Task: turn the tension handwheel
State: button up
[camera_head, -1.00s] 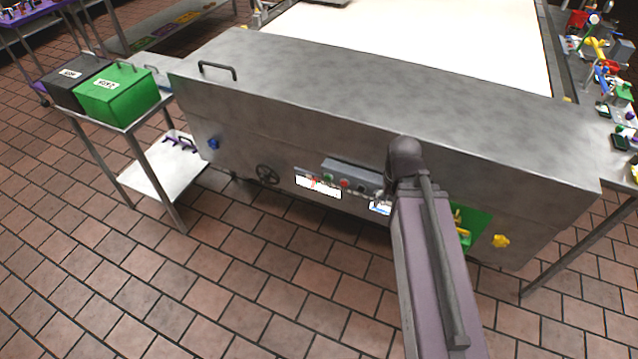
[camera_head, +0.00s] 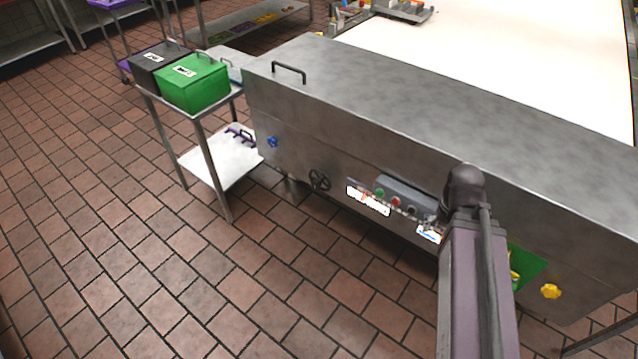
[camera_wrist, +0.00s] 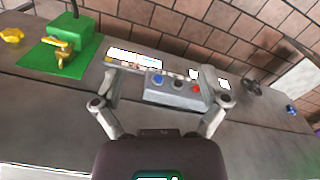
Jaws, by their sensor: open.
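The handwheel (camera_head: 319,180) is a small dark spoked wheel on the front face of the steel machine (camera_head: 400,110), low and left of the button box. It also shows in the wrist view (camera_wrist: 252,88) at the right, beyond my right finger. My gripper (camera_wrist: 158,88) is open and empty in the wrist view. Its two fingers stand either side of the grey button box (camera_wrist: 178,92), apart from the handwheel. In the head view my arm covers part of the machine front, and my gripper's fingers are hidden.
A blue knob (camera_head: 272,142) sits left of the handwheel and a yellow knob (camera_head: 550,291) far right. A green panel (camera_wrist: 62,55) carries a yellow valve. A side table (camera_head: 217,112) with a green box (camera_head: 195,82) stands left. The tiled floor before the machine is clear.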

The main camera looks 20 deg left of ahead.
dwell(0.3)
jog(key=w+a+f+n+t+h+b, duration=0.3)
jog(key=w+a+f+n+b, duration=0.1)
jog(key=w+f+b, duration=0.65)
jog(key=n+t+y+b, duration=0.2)
jog(key=n+t+b, duration=1.45)
jog(key=b, duration=2.05)
send_near(315, 185)
notch_tip(315, 185, up, 4)
jog(key=s+n+g, duration=0.3)
jog(key=g, duration=0.1)
jog(key=shift+w+a, duration=0.1)
jog(key=shift+w, duration=0.15)
jog(key=b+x, duration=0.2)
jog(key=x, duration=1.1)
jog(key=shift+w+f, duration=0.1)
jog(key=shift+w, duration=0.1)
